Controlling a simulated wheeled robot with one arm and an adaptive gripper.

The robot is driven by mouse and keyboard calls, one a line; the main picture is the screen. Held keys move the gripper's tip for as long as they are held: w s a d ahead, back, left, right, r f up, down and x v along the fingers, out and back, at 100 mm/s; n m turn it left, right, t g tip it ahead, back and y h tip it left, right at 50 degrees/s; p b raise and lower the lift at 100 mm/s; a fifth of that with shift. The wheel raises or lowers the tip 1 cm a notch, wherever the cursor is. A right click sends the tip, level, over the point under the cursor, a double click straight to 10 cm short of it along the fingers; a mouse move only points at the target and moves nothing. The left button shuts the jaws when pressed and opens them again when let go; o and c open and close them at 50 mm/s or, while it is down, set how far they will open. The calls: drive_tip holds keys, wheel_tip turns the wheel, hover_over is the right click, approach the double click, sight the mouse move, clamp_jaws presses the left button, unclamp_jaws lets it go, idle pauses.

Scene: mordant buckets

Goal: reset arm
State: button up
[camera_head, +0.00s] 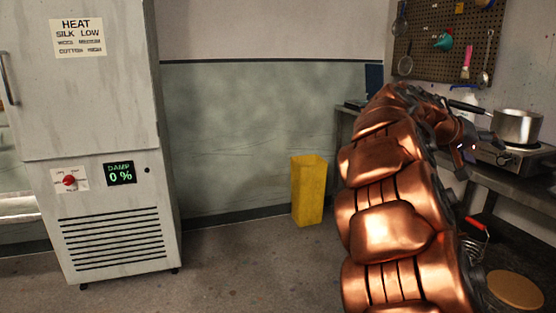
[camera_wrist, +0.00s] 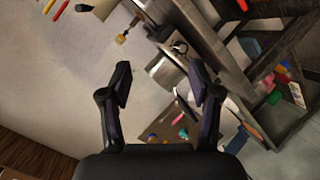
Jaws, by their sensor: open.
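My copper-coloured arm rises from the lower right of the head view and bends over at its top toward the workbench. My gripper (camera_wrist: 160,84) shows in the wrist view with its two dark fingers spread wide and nothing between them. In the head view my gripper (camera_head: 467,147) is small, partly hidden by the arm, and near the left side of the hotplate. I cannot tell its exact distance from the hotplate or the bench.
A steel pot (camera_head: 517,126) sits on a hotplate (camera_head: 500,155) on the right bench. A pegboard (camera_head: 450,40) with utensils hangs above. A yellow bin (camera_head: 309,190) stands by the wall. A grey cabinet (camera_head: 95,190) reading "DAMP 0 %" stands left. The middle floor is clear.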

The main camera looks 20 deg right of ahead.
drive_tip(key=s+a+n+y+p, duration=0.3)
drive_tip(key=s+a+p, duration=0.5)
drive_tip(key=a, duration=0.6)
drive_tip(key=s+a+f+n+y+p, duration=0.1)
drive_tip(key=s+a+n+y+p, duration=0.2)
drive_tip(key=a, duration=1.2)
drive_tip(key=s+a+n+g+y+p, duration=0.1)
drive_tip(key=s+a+y+p, duration=0.6)
drive_tip(key=s+a+p, duration=0.7)
drive_tip(key=n+p, duration=0.1)
drive_tip(key=p, duration=0.1)
drive_tip(key=shift+a+f+n+p, duration=0.3)
drive_tip(key=shift+n+p, duration=0.1)
drive_tip(key=shift+a+f, duration=0.1)
